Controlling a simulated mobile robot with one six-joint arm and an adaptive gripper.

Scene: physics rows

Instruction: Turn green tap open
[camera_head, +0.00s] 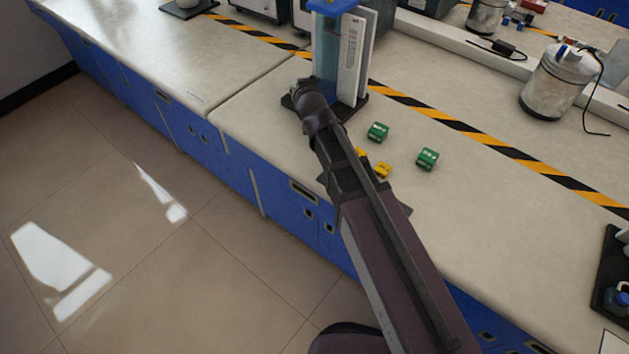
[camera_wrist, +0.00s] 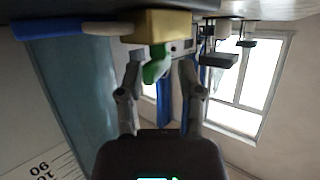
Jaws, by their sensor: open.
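The green tap (camera_wrist: 157,66) shows in the wrist view, attached to a tan block (camera_wrist: 166,26) on the apparatus. My gripper (camera_wrist: 160,74) is open, with one finger on each side of the tap. The tap's tip appears between the fingertips; I cannot tell whether either finger touches it. In the head view, the upright apparatus (camera_head: 327,50) has a clear bluish column, a blue top and a white scale panel (camera_head: 350,58). My arm's end is beside its lower part and hides the tap there.
On the bench, green blocks (camera_head: 427,159) and yellow blocks (camera_head: 382,170) lie right of my arm. A metal canister (camera_head: 556,82) stands further right. A yellow-black stripe (camera_head: 455,125) crosses the bench. The worktop (camera_head: 245,110) left of the apparatus is clear.

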